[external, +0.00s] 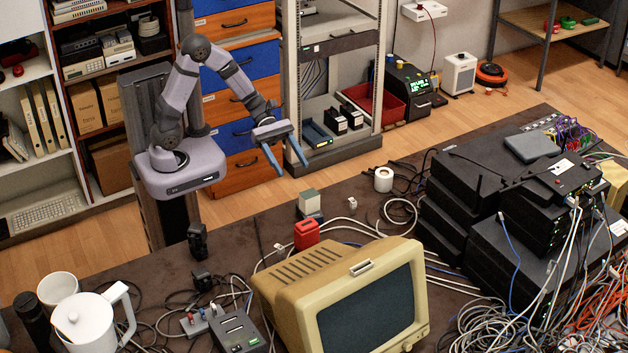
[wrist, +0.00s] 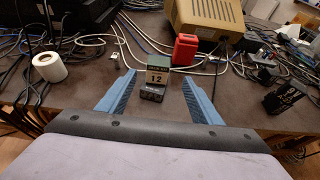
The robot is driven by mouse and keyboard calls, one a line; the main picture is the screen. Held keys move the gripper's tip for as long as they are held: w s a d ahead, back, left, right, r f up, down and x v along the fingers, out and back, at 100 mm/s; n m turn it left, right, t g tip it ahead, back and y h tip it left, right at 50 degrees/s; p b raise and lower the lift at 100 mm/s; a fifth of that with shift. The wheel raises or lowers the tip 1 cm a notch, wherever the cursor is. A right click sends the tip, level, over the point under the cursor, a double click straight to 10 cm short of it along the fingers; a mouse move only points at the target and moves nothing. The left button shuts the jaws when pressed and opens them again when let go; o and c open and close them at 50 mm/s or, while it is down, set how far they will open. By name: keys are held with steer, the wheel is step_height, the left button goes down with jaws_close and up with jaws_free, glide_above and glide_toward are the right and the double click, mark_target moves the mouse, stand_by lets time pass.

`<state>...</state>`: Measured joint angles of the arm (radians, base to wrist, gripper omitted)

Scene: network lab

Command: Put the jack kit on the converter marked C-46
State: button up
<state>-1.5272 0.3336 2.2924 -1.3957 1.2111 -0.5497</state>
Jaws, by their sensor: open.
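My gripper (external: 291,167) is open and empty, raised beyond the table's far edge in the external view. In the wrist view its blue fingers (wrist: 157,76) spread, with a small green-topped block (wrist: 158,62) labelled 12 seen between them. That block rests on a small dark box (wrist: 152,92). The external view also shows the block (external: 309,199) on the dark box (external: 311,214), well apart from my fingers. A red case (wrist: 185,49) stands just beyond; it also shows in the external view (external: 306,235). I cannot tell which thing is the jack kit and read no C-46 marking.
A beige monitor (external: 345,295) stands beside the red case. A white roll (external: 383,179), loose cables and a small white cube (external: 351,202) lie near the block. Stacked black devices (external: 520,230) fill the right.

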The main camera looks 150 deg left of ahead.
steer(key=w+d+f+m+g+h, duration=0.1)
steer(key=d+m+g+h, duration=0.1)
steer(key=d+m, duration=0.2)
steer(key=w+d+f+m+g+h, duration=0.1)
steer(key=d+m, duration=0.3)
steer(key=d, duration=0.5)
steer(key=w+d+f+m+g+h, duration=0.1)
steer(key=d+f+m+g+h, duration=0.2)
steer(key=d, duration=0.4)
steer(key=shift+w+d+m+g, duration=0.1)
steer(key=shift+m+g, duration=0.5)
steer(key=shift+m, duration=0.3)
steer(key=s+d+f+m+g+y, duration=0.1)
steer(key=d+m, duration=0.4)
steer(key=m, duration=0.6)
steer(key=s+d+f+m+g+y, duration=0.2)
steer(key=s+d+m+g+y, duration=0.2)
steer(key=m, duration=0.8)
steer(key=shift+s+d+f+g+y, duration=0.15)
steer(key=shift+s+d+g+y, duration=0.2)
steer(key=shift+d+g+y, duration=0.4)
step_height(320, 180, up, 13)
steer(key=p, duration=1.3)
steer(key=shift+r, duration=0.2)
